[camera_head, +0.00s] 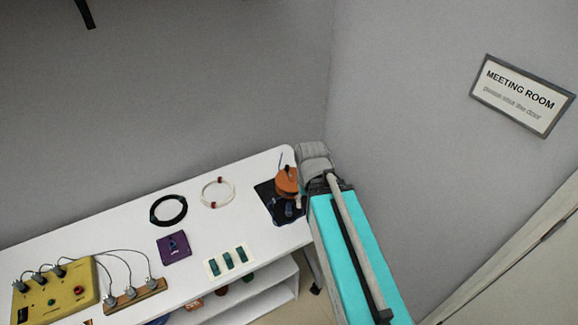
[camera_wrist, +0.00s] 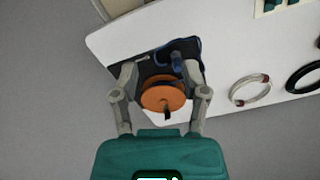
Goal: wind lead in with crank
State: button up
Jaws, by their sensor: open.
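An orange reel (camera_head: 287,181) stands on a dark mat (camera_head: 268,205) at the right end of the white table. In the wrist view the reel (camera_wrist: 155,99) shows its round face, with a small dark knob (camera_wrist: 166,114) near its lower edge, perhaps the crank handle. A blue lead (camera_wrist: 193,47) lies on the dark mat (camera_wrist: 122,50) beyond the reel. My gripper (camera_wrist: 160,76) is open, with one finger on each side of the reel. I cannot tell whether the fingers touch it. In the head view my gripper (camera_head: 306,180) partly hides the reel's right side.
The white table (camera_head: 235,185) also bears a black cable coil (camera_head: 169,211), a white cable coil (camera_head: 218,192), a purple box (camera_head: 174,248), a card with green pieces (camera_head: 229,261) and a yellow panel (camera_head: 60,300) with leads to a wooden block (camera_head: 136,295). Grey walls stand close behind.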

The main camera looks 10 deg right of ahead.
jog(key=shift+w, duration=0.1)
jog(key=m, duration=2)
send_over(288, 165)
jog(key=shift+a, duration=0.1)
jog(key=shift+f, duration=0.1)
notch_tip(288, 165, down, 14)
jog(key=b, duration=1.3)
jog(key=shift+r+b, duration=0.2)
jog(key=shift+b, duration=0.15)
grip_shut()
